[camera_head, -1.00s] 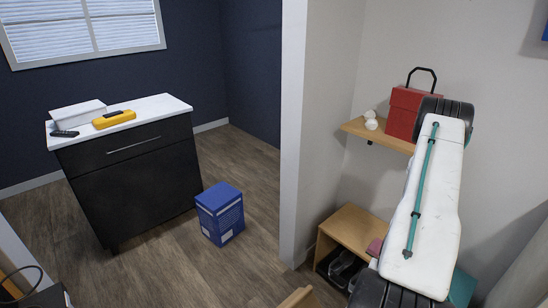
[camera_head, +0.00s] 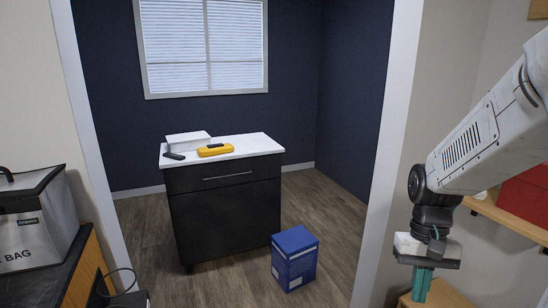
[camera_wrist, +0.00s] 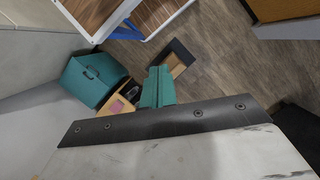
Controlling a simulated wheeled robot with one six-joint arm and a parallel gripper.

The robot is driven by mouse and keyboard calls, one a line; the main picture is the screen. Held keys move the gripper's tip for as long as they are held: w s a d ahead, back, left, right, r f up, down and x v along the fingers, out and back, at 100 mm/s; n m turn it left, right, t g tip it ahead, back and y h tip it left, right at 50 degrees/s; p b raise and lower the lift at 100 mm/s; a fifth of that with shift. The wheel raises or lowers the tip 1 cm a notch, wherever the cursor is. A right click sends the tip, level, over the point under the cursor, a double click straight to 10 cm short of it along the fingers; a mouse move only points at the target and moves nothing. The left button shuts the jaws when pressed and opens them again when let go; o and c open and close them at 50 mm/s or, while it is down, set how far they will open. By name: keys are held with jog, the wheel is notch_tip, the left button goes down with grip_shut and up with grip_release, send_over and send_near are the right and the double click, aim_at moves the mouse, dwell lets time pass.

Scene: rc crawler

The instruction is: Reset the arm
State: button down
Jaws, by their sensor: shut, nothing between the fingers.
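My gripper (camera_head: 421,284) hangs at the lower right of the head view, at the end of my white arm, pointing down. Its teal fingers are together with nothing between them. In the wrist view the teal fingers (camera_wrist: 157,86) also show, above the dark edge of my wrist. A wooden surface lies below and behind the gripper in the head view; I cannot tell how far apart they are.
A dark cabinet (camera_head: 225,209) with a white top stands in the room ahead, a blue box (camera_head: 294,260) on the floor beside it. A silver bag (camera_head: 38,228) sits at left. A red box (camera_head: 525,197) is on the right shelf, partly behind my arm. A teal case (camera_wrist: 88,80) shows in the wrist view.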

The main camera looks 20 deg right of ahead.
jog(key=s+a+r+n+t+h, duration=0.1)
jog(key=s+a+r+n+t, duration=0.3)
jog(key=a+r, duration=0.7)
jog(key=shift+s+a+r+n, duration=0.15)
jog(key=shift+s+a+n, duration=0.5)
jog(key=shift+s, duration=0.25)
jog(key=shift+d, duration=0.1)
